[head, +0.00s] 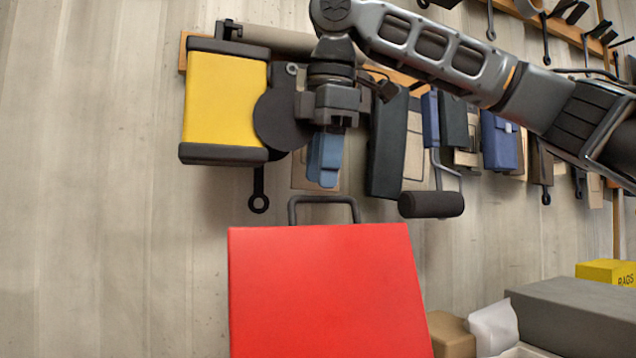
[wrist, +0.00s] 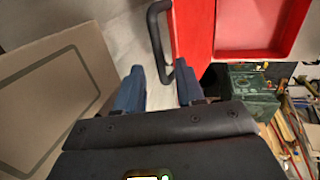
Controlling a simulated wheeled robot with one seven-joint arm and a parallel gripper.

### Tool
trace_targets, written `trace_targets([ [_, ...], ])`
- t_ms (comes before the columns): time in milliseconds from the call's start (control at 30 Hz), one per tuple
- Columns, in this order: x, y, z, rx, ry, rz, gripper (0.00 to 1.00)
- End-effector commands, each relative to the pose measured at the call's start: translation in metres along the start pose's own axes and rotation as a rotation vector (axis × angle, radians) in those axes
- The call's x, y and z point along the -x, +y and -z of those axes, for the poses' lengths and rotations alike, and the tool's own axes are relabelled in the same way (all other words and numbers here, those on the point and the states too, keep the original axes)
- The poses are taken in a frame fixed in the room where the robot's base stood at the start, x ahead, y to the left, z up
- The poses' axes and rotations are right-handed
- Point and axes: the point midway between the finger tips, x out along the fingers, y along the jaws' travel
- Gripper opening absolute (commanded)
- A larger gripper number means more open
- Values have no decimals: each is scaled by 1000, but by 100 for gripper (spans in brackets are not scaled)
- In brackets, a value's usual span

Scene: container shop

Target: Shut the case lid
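The red case lid (head: 325,295) stands raised in the head view, its broad face toward the camera. A dark bar handle (head: 323,201) sticks up from its top edge. In the wrist view the handle (wrist: 154,32) lies just ahead of and between my fingertips, and the red case (wrist: 250,56) shows its recessed inside at upper right. My gripper (head: 325,172), with blue fingers, is above the handle in the head view. In the wrist view my gripper (wrist: 160,80) has its fingers apart. Contact with the handle cannot be told.
A wall rail of hanging tools, including a yellow block (head: 224,98) with dark ends, is behind my gripper. A grey box (head: 575,315) and a yellow rags box (head: 605,272) stand at right. A brown panel (wrist: 45,100) is left in the wrist view.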

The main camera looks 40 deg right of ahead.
Motion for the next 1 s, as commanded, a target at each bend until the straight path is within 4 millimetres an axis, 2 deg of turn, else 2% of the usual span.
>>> trace_targets([
  [33,-10,-1,0,-1,0,-1,38],
  [200,-21,-1,0,0,1,-1,38],
  [600,-23,0,0,0,2,-1,38],
  [1000,-23,0,0,0,2,-1,1],
])
